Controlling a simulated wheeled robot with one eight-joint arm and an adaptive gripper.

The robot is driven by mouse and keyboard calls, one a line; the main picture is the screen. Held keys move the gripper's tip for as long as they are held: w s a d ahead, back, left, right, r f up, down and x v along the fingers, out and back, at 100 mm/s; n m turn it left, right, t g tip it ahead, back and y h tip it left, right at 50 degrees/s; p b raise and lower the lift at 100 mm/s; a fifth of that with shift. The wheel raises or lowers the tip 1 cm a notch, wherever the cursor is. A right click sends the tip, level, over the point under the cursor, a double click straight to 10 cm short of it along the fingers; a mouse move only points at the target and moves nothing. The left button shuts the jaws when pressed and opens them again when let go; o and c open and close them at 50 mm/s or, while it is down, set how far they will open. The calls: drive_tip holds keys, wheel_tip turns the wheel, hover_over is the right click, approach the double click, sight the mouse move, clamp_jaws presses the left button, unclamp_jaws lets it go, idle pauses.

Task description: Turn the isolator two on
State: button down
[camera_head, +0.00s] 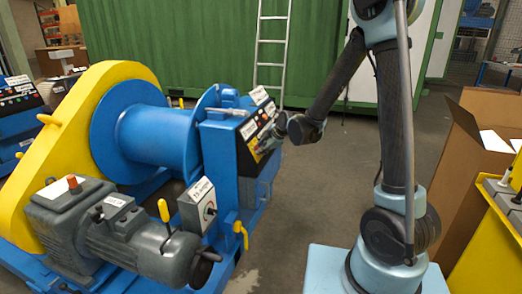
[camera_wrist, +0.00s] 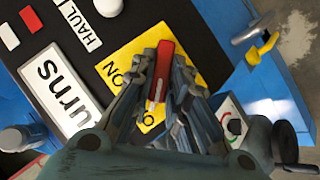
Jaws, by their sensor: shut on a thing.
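A red switch handle (camera_wrist: 164,65) stands on a yellow plate (camera_wrist: 115,72) with partly hidden ON lettering, in the wrist view. My gripper (camera_wrist: 163,88) has its fingers on both sides of this handle and is shut on it. In the head view, my gripper (camera_head: 267,143) is at the sloping black control panel (camera_head: 246,135) of the blue winch. The yellow plate (camera_head: 254,144) shows only in part there. The fingers cover part of the plate's lettering, so I cannot read the switch's position. No label reading isolator two is legible.
A grey box with a rotary switch (camera_head: 208,210) is below the panel, on the winch's near side. Yellow levers (camera_head: 241,233) stick out nearby. A cardboard box (camera_head: 478,150) stands at right.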

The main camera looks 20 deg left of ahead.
drive_tip(key=m+g, duration=0.2)
drive_tip(key=m, duration=0.1)
drive_tip(key=shift+w+d+r+h, duration=0.2)
drive_tip(key=shift+w+h, duration=0.1)
drive_tip(key=shift+w, duration=0.1)
drive_tip(key=m+g, duration=0.2)
drive_tip(key=m, duration=0.1)
drive_tip(key=shift+w+g, duration=0.3)
drive_tip(key=shift+w, duration=0.05)
drive_tip(key=m+g, duration=0.2)
drive_tip(key=m, duration=0.1)
drive_tip(key=shift+w+m, duration=0.3)
drive_tip(key=m+g, duration=0.1)
drive_tip(key=m+g+y, duration=0.1)
drive_tip(key=m, duration=0.1)
drive_tip(key=shift+w+d+f, duration=0.15)
drive_tip(key=shift+w+f, duration=0.05)
drive_tip(key=shift+g, duration=0.3)
drive_tip(key=c, duration=1.6)
unclamp_jaws()
drive_tip(key=shift+o, duration=0.2)
drive_tip(key=shift+s+y, duration=0.1)
drive_tip(key=shift+y, duration=0.2)
